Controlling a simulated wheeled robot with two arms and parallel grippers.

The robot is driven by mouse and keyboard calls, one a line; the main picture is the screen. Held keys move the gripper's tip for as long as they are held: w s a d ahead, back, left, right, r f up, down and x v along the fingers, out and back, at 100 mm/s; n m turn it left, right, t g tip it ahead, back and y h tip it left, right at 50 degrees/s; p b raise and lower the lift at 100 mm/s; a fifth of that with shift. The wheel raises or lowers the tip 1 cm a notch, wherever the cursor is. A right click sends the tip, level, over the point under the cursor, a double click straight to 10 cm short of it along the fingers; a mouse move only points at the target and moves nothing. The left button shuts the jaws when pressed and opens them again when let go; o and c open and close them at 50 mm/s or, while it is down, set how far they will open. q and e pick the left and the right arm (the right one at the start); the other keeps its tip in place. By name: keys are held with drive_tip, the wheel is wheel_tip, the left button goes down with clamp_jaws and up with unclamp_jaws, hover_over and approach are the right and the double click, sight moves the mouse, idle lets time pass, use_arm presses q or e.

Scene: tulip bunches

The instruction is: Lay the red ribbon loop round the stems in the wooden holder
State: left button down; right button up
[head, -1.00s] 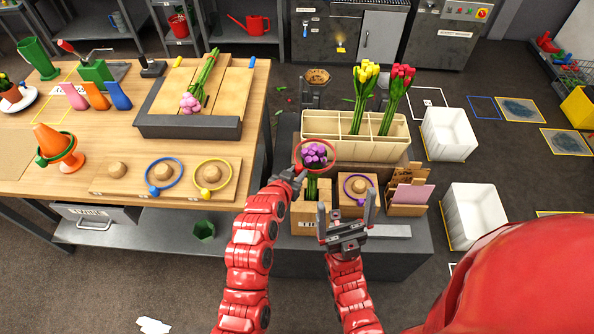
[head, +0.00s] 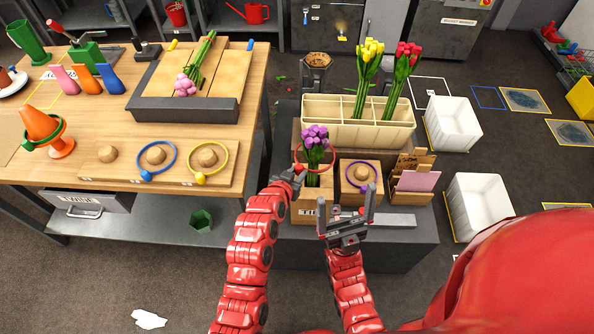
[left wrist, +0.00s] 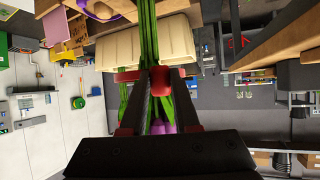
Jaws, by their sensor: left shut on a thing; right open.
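The wooden holder (head: 312,211) stands on the low dark bench in the head view, with purple tulips (head: 315,134) upright in it. The red ribbon loop (head: 334,160) is around the bunch, just below the blossoms and above the holder. My left gripper (head: 297,173) is shut on the loop's red bead at the left of the bunch. The left wrist view shows the bead (left wrist: 161,78) between the fingertips, close to green stems (left wrist: 148,35). Whether the loop touches the stems is unclear. My right gripper (head: 346,196) is open and empty, in front of the holders.
A wooden block with a purple loop (head: 378,183) stands right of the holder. Behind is a cream divided box (head: 345,130) with yellow and red tulips. A card rack (head: 413,180) is at right. The worktable at left holds blue (head: 175,153) and yellow loops (head: 226,157).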

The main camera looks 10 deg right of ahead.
use_arm(q)
wheel_tip(320, 180, down, 13)
drive_tip(key=b, duration=0.9)
idle(0.4)
drive_tip(key=c, duration=0.6)
unclamp_jaws()
drive_tip(key=shift+o, duration=0.2)
drive_tip(key=b+v, duration=0.1)
drive_tip(key=v, duration=1.6)
drive_tip(key=shift+s+a, duration=0.1)
